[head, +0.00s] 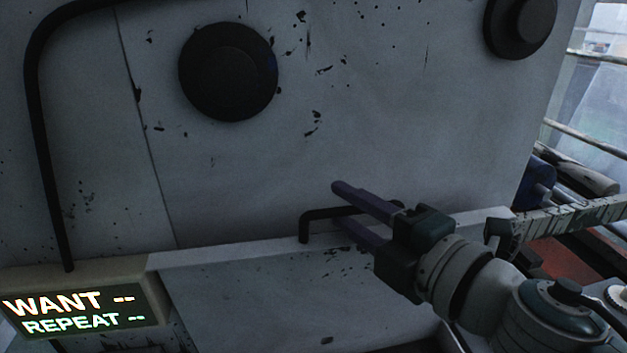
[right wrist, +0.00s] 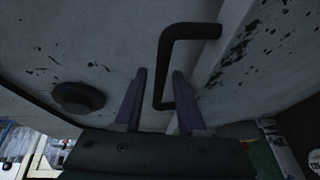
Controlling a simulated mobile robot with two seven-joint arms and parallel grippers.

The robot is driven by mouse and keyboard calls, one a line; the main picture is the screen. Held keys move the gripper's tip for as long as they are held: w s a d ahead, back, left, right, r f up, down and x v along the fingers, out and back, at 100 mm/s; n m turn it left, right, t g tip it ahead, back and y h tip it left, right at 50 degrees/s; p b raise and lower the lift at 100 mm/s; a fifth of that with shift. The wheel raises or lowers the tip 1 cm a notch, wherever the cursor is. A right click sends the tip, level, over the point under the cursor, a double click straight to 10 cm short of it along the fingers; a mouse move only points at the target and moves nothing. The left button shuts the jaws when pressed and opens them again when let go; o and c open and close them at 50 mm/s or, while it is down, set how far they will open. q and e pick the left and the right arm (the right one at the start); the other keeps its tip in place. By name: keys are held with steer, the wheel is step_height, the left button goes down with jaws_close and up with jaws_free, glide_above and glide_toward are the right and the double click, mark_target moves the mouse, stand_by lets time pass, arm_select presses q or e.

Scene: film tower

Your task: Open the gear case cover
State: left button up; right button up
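The gear case cover looks to be the large pale, paint-chipped metal panel (head: 350,125), which appears closed. A black bar handle (head: 318,213) sits at its lower edge, and it also shows in the right wrist view (right wrist: 165,62). My right gripper (head: 342,205) is at the handle, with its two purple-grey fingers apart. In the right wrist view, the bar shows between the fingertips of the gripper (right wrist: 158,76), with a gap visible on both sides. My left gripper is not in view.
Black round knobs (head: 228,72) (head: 520,25) stand out from the panel. A black pipe (head: 40,120) runs down the left side to a lit sign (head: 85,312) reading "WANT" and "REPEAT". A pale ledge (head: 230,252) crosses below the handle. A window (head: 600,75) is at right.

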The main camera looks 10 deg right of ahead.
jaws_close()
stand_by(1.2)
